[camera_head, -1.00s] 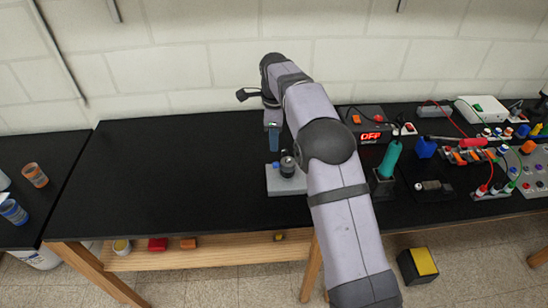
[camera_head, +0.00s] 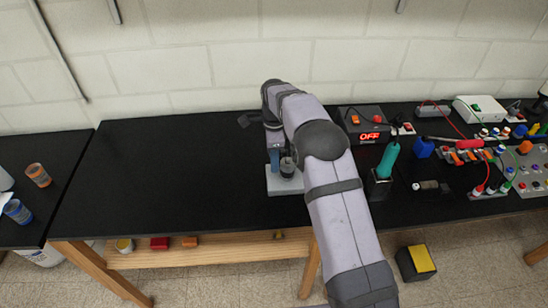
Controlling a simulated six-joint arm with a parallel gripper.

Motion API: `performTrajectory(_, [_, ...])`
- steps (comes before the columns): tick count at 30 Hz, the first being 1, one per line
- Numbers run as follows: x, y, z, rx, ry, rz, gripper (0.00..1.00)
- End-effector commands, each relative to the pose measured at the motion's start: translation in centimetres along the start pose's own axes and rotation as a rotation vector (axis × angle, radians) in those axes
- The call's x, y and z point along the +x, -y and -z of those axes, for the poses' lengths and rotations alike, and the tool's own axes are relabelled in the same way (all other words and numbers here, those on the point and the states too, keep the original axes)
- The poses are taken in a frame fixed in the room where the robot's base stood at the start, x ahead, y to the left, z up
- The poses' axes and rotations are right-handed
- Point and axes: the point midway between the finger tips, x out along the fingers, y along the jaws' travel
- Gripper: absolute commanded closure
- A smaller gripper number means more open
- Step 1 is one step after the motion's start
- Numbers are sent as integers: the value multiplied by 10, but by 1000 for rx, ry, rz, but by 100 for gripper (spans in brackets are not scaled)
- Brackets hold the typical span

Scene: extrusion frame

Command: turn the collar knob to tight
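The collar knob (camera_head: 287,168) is a small dark cylinder on a light grey base plate (camera_head: 282,190) near the middle of the black bench. Part of it is hidden by my gripper and arm. My gripper (camera_head: 275,165) points down over the plate, with its blue-grey finger at the left side of the knob. It seems very close to the knob, but I cannot tell whether it touches. Only one finger shows clearly, so its opening cannot be told. Any marking for tight is too small to read.
Right of my arm stand a teal-handled tool (camera_head: 388,160) in a dark holder, a box with a red OFF display (camera_head: 367,127), and a blue block (camera_head: 423,148). Cables and connectors fill the far right. The bench left of the plate (camera_head: 170,180) is clear.

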Motion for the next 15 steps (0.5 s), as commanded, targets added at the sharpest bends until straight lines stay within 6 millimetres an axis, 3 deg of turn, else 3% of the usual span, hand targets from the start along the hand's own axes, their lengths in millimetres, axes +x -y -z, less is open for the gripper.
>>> performTrajectory(6, [12,0,0,0,0,0,65])
performTrajectory(14, [13,0,0,0,0,0,65])
performTrajectory(15, [13,0,0,0,0,0,74])
